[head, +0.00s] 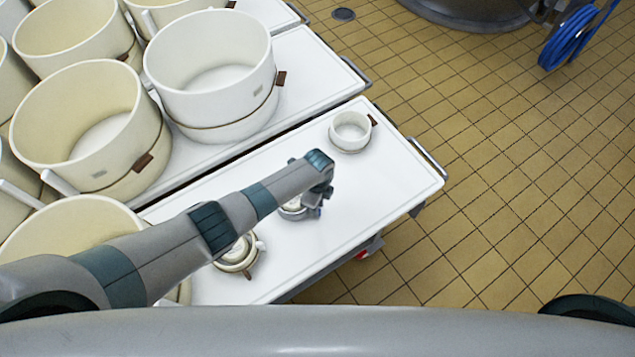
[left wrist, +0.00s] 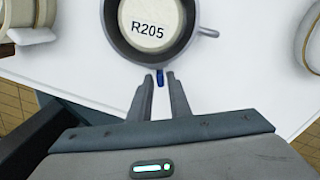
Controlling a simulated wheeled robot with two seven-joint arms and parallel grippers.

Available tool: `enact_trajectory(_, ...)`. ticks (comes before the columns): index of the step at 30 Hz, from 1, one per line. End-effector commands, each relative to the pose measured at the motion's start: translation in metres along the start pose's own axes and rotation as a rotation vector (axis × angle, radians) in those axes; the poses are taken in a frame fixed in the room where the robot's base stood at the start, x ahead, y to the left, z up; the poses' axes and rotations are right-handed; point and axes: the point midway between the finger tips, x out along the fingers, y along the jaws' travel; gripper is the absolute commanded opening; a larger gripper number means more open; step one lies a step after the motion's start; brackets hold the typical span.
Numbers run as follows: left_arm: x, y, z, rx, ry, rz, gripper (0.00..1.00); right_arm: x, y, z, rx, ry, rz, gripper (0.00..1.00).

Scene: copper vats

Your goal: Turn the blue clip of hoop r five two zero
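A small round hoop (head: 291,211) stands on the front white table, partly hidden under my left arm. In the left wrist view its grey ring (left wrist: 118,38) surrounds a pale disc that reads R205, not R520. Its blue clip (left wrist: 160,78) sticks out from the rim towards me. My left gripper (left wrist: 160,80) is at the rim, with one fingertip on each side of the clip. Narrow gaps seem to show beside the clip, so the fingers look slightly open around it. My right gripper is not in view.
A white hoop (head: 350,146) with a brown tab stands farther back on the table (head: 385,195). A cream hoop (head: 236,266) stands nearer, partly behind my arm. Large cream and white tubs (head: 210,75) crowd the left. Tiled floor (head: 530,190) is open at right.

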Motion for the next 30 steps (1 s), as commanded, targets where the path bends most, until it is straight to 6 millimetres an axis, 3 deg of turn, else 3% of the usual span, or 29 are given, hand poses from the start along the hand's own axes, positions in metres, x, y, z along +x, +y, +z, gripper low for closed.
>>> enact_trajectory(21,-0.114,-0.001,0.001,0.001,0.000,-0.003,0.17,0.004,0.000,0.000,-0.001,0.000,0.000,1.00)
enact_trajectory(30,-0.144,-0.001,0.000,0.000,0.000,-0.001,0.17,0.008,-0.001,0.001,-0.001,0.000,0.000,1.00)
